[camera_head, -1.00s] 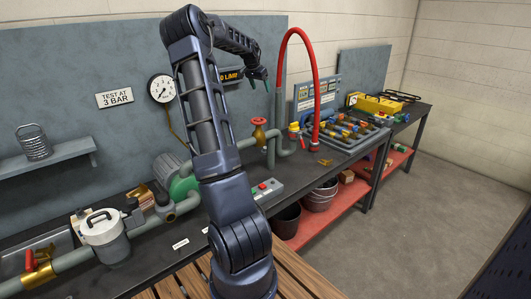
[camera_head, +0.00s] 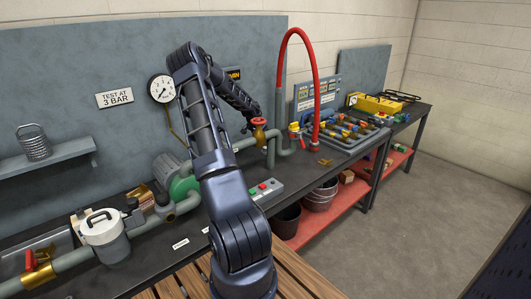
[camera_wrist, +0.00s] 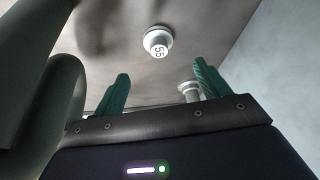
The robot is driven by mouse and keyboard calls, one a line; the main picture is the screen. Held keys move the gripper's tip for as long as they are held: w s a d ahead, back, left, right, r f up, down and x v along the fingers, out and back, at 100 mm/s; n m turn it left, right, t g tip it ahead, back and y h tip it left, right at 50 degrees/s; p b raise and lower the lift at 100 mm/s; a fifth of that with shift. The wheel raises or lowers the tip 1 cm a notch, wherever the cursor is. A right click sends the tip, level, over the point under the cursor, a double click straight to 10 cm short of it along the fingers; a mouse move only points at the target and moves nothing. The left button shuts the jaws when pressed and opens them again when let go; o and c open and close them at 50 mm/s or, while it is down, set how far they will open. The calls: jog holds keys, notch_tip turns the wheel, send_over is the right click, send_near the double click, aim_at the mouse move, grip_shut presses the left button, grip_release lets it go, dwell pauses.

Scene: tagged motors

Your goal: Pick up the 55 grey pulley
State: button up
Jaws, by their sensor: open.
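The 55 grey pulley (camera_wrist: 157,42) shows in the wrist view as a small pale round piece with "55" on its face, standing on the grey bench surface. My gripper (camera_wrist: 161,78) is open, its two green fingers apart and empty. The pulley lies beyond the fingertips, roughly between them in the picture, and is not touched. In the head view my gripper (camera_head: 250,128) is low over the bench, by the red valve wheel (camera_head: 258,122). I cannot make out the pulley in the head view.
A second pale round piece (camera_wrist: 188,90) stands partly behind the right finger in the wrist view. A thick grey-green pipe (camera_wrist: 68,95) fills the left side, close to the gripper. The red hose (camera_head: 313,75) and a rack of coloured valves (camera_head: 350,135) are to the right.

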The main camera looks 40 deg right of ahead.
jog(key=x, duration=0.9)
jog(key=shift+d+f, duration=0.1)
jog(key=shift+f, duration=0.25)
jog(key=c, duration=1.1)
jog(key=shift+r, duration=0.15)
